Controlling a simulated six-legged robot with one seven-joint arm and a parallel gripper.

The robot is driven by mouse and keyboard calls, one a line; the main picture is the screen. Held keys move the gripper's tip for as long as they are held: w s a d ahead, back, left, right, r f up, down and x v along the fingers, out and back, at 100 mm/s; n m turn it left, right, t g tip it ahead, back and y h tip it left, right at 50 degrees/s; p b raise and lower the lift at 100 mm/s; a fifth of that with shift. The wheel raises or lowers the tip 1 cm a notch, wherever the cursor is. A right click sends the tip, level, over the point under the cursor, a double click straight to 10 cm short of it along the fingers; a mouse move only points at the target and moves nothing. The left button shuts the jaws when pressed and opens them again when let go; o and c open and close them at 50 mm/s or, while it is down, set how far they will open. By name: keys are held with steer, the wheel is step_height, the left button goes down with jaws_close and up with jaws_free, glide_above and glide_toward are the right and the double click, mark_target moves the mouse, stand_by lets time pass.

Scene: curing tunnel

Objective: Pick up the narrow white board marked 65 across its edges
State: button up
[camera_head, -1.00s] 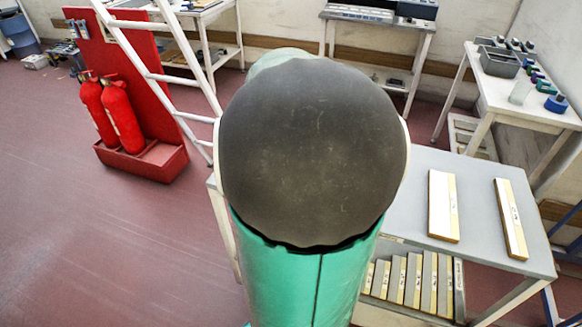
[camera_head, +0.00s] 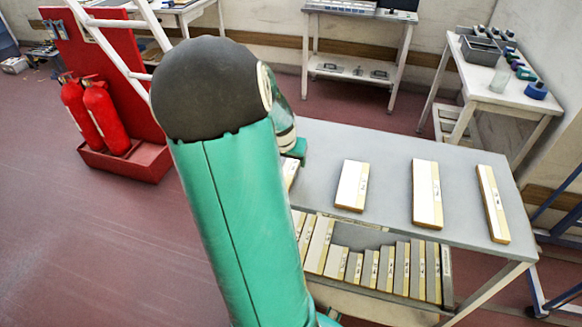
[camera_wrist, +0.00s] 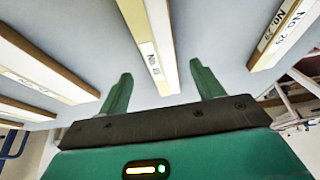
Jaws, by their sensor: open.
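In the wrist view a narrow white board (camera_wrist: 148,40) with a tan edge runs between the two green fingers of my gripper (camera_wrist: 161,68). Its black label is too small and tilted to read for sure. The fingers are open, one to each side of the board, with a gap on both sides. In the head view my gripper (camera_head: 296,150) is mostly hidden behind my arm, at the left part of the grey table top (camera_head: 390,150). The end of a board (camera_head: 290,172) shows just below it, the rest hidden.
More white boards lie on the table to the right: a short one (camera_head: 352,186), a wide one (camera_head: 427,193) and a narrow one (camera_head: 493,203). Another board (camera_wrist: 285,32) lies right of my gripper in the wrist view. Several boards stand on the lower shelf (camera_head: 385,268).

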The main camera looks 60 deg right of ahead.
mark_target(291, 165)
steer(key=x, duration=0.4)
steer(key=shift+w, duration=0.1)
steer(key=c, duration=1.1)
steer(key=shift+r, duration=0.1)
